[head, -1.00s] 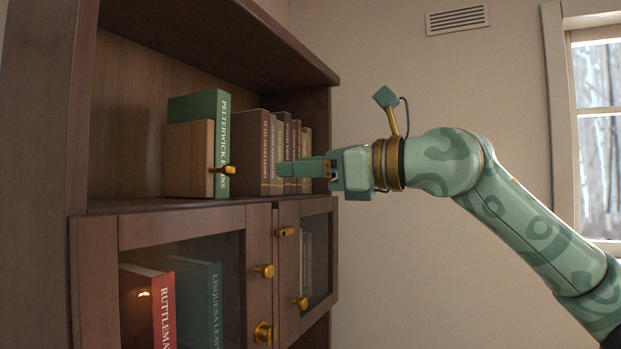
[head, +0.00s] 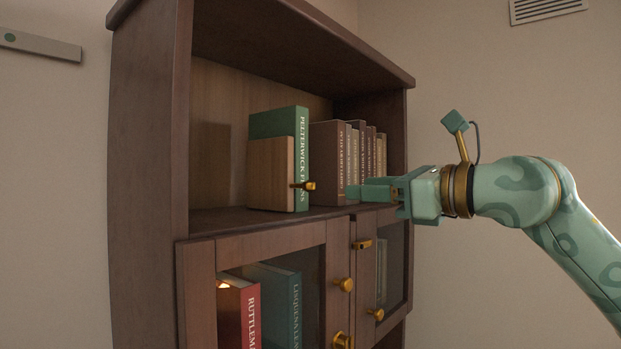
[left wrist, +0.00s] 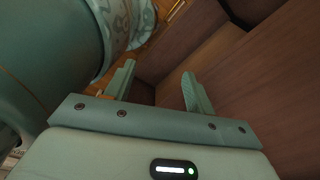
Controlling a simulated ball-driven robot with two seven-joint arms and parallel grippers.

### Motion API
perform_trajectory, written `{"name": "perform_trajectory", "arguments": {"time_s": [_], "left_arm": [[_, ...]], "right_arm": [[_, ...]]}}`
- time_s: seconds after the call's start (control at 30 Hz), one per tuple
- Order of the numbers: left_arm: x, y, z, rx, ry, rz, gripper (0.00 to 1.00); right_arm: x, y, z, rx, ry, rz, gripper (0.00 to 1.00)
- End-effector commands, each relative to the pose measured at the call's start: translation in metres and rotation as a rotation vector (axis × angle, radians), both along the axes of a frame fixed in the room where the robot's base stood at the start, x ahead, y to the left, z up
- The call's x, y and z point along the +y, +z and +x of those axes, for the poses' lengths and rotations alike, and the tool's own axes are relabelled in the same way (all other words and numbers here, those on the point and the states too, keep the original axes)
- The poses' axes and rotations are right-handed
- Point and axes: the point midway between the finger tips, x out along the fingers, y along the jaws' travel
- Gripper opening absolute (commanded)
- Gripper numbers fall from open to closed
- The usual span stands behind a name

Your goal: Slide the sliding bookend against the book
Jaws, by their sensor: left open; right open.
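The sliding bookend, a light wooden block (head: 269,174) with a gold knob (head: 308,186), stands upright on the open shelf. The green book (head: 279,122) stands upright beside it and partly behind it, with its lettered spine facing out. Whether the two touch is hidden. My right gripper (head: 358,193) is open and empty in the head view, to the right of the knob, in front of the lower part of the brown books. My left gripper (left wrist: 158,78) is open and empty in the left wrist view, with brown wooden panels beyond its fingers. It does not show in the head view.
Several brown books (head: 329,162) stand to the right of the green book, close to it. Below the shelf (head: 225,219) are glass-fronted doors with gold knobs (head: 345,285). A red book (head: 252,318) and a teal book (head: 295,305) show inside. The shelf left of the bookend is bare.

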Motion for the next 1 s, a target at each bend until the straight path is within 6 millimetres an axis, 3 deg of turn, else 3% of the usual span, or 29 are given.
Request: {"name": "perform_trajectory", "arguments": {"time_s": [0.3,0.5,0.93,1.0], "left_arm": [[0.0,0.033,0.002,-0.005,0.0,0.0,0.54],[0.0,0.046,0.003,-0.006,0.0,0.0,0.54],[0.0,0.048,0.003,-0.007,0.0,0.0,0.54],[0.0,0.048,0.003,-0.006,0.0,0.0,0.54]], "right_arm": [[0.059,0.005,0.057,0.002,0.003,0.001,0.41],[0.082,0.004,0.081,0.001,0.001,0.001,0.41],[0.091,0.0,0.09,-0.001,0.0,-0.001,0.41],[0.091,0.0,0.09,-0.001,0.0,-0.001,0.25]]}}
